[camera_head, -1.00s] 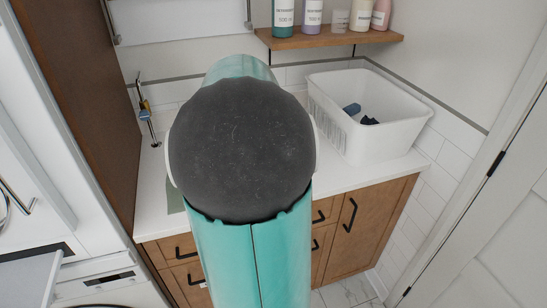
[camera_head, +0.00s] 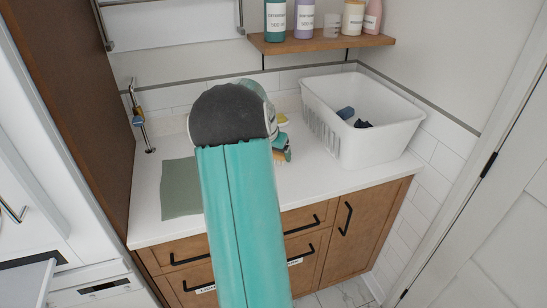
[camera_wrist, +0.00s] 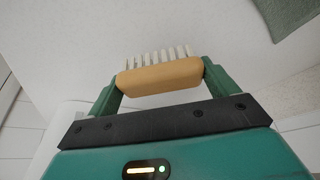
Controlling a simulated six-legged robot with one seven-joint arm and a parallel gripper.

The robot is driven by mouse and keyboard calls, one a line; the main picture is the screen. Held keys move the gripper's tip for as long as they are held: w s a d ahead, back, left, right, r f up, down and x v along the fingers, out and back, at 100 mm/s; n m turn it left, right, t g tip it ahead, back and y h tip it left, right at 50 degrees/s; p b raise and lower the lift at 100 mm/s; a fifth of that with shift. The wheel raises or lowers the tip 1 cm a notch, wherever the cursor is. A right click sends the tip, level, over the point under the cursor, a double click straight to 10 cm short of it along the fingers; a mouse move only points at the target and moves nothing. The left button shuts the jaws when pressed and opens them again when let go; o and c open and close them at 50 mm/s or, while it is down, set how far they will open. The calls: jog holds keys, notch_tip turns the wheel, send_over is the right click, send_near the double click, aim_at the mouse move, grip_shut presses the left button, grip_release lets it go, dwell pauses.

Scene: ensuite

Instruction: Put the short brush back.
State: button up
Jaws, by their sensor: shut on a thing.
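The short brush (camera_wrist: 158,77) has a tan wooden body and a row of pale bristles. In the wrist view my gripper (camera_wrist: 162,73) is shut on it, with one green finger at each end. The bristles point away from my gripper, over a plain white surface. In the head view my arm hides most of the gripper. A small tan, bristled piece (camera_head: 283,157) shows just right of my arm, above the counter, and appears to be the held brush.
The white counter (camera_head: 180,228) holds a green cloth (camera_head: 181,188) at left and a white basket (camera_head: 372,140) with dark items at right. A wooden shelf (camera_head: 322,42) bears several bottles. A yellowish item (camera_head: 282,119) is partly hidden.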

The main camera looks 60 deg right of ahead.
jog(key=shift+f, duration=1)
jog(key=shift+a, duration=0.1)
jog(key=shift+f, duration=0.2)
jog(key=o, duration=1)
jog(key=shift+r, duration=0.15)
